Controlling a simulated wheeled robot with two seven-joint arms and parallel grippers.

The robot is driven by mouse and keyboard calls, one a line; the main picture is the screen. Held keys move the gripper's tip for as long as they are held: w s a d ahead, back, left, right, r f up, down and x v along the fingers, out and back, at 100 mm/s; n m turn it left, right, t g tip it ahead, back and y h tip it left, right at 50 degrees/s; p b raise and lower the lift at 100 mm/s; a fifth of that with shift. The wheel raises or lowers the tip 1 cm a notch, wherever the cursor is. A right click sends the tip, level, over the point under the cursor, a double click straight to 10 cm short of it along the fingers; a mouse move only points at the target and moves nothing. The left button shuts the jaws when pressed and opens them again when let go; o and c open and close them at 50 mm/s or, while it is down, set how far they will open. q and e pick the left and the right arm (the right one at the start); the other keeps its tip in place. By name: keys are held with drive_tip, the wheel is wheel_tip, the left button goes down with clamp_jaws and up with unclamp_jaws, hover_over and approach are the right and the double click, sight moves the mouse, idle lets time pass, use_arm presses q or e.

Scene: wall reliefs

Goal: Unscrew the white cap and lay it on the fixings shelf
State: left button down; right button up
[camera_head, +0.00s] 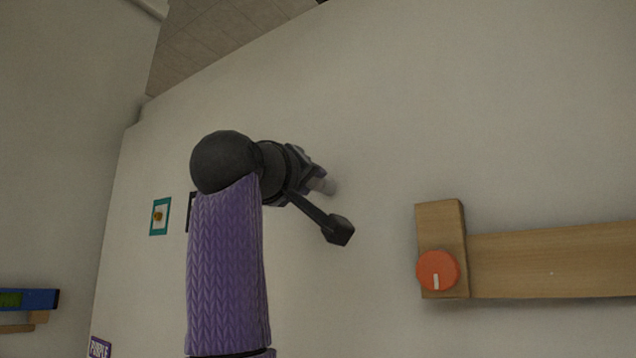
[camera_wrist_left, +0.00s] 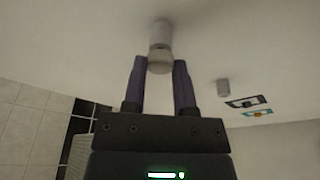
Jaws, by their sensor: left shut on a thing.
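The white cap (camera_wrist_left: 160,66) sits at the end of a short pale stub (camera_wrist_left: 160,34) that stands out from the wall in the left wrist view. My left gripper (camera_wrist_left: 160,76) has its two purple fingers on either side of the cap and is shut on it. In the head view, the left gripper (camera_head: 318,176) reaches to the wall, and a pale piece of the stub or cap (camera_head: 326,186) shows at its tip. My arm hides part of it. The fixings shelf cannot be made out for certain. My right gripper is not in view.
A wooden rail with an upright block (camera_head: 440,220) and an orange knob (camera_head: 437,270) is on the wall at right. A small teal-framed picture (camera_head: 160,216) hangs at left. A blue object (camera_head: 28,299) is at the far left. The wall between gripper and rail is bare.

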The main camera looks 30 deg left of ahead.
use_arm(q)
drive_tip(key=n+g+p, duration=0.1)
drive_tip(key=n, duration=0.3)
drive_tip(key=n+g+y+p, duration=0.1)
drive_tip(key=n, duration=0.4)
drive_tip(key=n+g+p, duration=0.1)
drive_tip(key=n, duration=0.3)
drive_tip(key=shift+s+r+n+y, duration=0.1)
drive_tip(key=shift+n+y, duration=0.2)
drive_tip(key=c, duration=0.6)
unclamp_jaws()
drive_tip(key=shift+c, duration=0.2)
